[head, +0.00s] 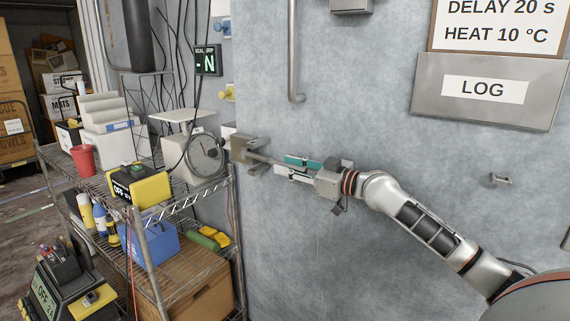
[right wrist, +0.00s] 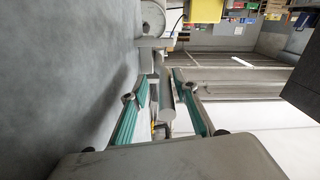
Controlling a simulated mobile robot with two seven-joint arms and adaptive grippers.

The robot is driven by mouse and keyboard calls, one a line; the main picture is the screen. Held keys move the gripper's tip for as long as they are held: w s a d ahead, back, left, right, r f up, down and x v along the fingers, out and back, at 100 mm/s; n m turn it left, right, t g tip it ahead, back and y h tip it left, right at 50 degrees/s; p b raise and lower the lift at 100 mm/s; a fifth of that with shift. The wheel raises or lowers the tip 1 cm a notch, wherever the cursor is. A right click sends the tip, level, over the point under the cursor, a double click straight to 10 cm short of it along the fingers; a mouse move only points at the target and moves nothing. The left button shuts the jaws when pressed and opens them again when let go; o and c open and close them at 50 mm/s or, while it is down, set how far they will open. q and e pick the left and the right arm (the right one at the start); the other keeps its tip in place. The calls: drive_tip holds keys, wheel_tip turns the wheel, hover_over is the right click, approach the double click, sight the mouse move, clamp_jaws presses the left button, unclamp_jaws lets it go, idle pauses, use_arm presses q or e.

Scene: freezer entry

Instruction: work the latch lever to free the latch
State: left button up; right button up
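The latch (head: 242,148) is a dull metal block at the left edge of the grey freezer door. Its lever (head: 262,160) is a grey bar reaching right from the block. My right gripper (head: 282,164) has its teal-lined fingers pointing left along the lever. In the right wrist view the lever (right wrist: 166,98) shows between the two spread fingers of the gripper (right wrist: 162,80), with gaps beside it. The gripper looks open around the lever, not clamped. The gripper partly hides the lever's outer end in the head view. My left gripper is not in view.
A wire shelf (head: 155,228) with a round dial scale (head: 207,156) and a yellow-black device (head: 140,187) stands left of the latch. A vertical handle (head: 293,50) and a LOG holder (head: 488,92) are on the door. The door surface below my right arm is clear.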

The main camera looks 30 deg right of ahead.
drive_tip(key=shift+w+a, duration=0.3)
drive_tip(key=shift+w, duration=0.35)
clamp_jaws()
drive_tip(key=shift+r, duration=0.1)
drive_tip(key=shift+w, duration=0.1)
